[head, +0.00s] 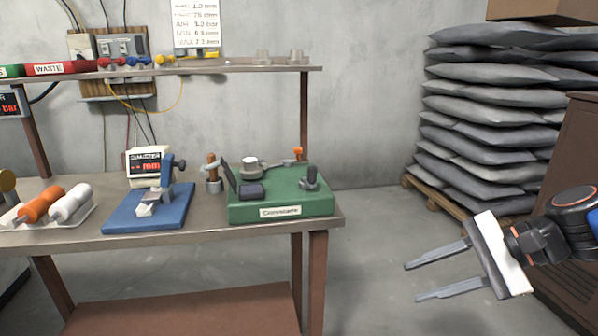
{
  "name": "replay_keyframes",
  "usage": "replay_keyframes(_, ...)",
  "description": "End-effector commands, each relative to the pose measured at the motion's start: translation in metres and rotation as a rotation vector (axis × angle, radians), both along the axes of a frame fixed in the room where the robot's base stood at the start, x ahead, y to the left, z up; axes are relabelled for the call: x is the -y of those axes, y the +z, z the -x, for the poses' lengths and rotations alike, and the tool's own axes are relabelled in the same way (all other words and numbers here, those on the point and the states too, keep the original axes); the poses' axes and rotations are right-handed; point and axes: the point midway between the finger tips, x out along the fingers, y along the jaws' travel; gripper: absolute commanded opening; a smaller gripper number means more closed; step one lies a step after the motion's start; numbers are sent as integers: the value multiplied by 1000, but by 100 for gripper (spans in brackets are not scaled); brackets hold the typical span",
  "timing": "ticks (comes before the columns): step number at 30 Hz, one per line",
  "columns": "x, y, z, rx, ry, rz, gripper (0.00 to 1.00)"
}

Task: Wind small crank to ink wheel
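A green box-shaped device (280,205) with a white label sits on the bench's right end. On its top are a white-topped round part (249,168), a dark upright plate with a block (251,191), and a small orange knob (298,153) at the back. A small dark crank-like handle (310,179) stands at its right end. I cannot tell for certain which part is the ink wheel. My gripper (412,282) is open and empty, its two grey fingers pointing left. It is over the floor, right of the bench and well apart from the device.
A blue-based gauge (150,208) with a display and white and orange rolls (69,203) stand left on the bench (210,213). A copper-coloured cylinder (211,172) stands beside the green device. Stacked grey sacks (490,110) are on a pallet at right. Floor between is clear.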

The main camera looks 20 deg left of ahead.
Motion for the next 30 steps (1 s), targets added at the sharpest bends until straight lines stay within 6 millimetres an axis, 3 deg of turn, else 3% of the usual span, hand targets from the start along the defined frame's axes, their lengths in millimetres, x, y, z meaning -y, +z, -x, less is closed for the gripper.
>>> replay_keyframes(1,-18,11,-13,-77,-26,-70,36)
replay_keyframes(6,-68,57,-55,-347,-111,-309,36)
replay_keyframes(10,-95,87,-86,-523,-150,-458,36)
replay_keyframes(15,-113,111,-114,-674,-172,-580,36)
replay_keyframes(23,-126,121,-123,-731,-177,-626,36)
replay_keyframes(30,-157,120,-120,-730,-176,-623,36)
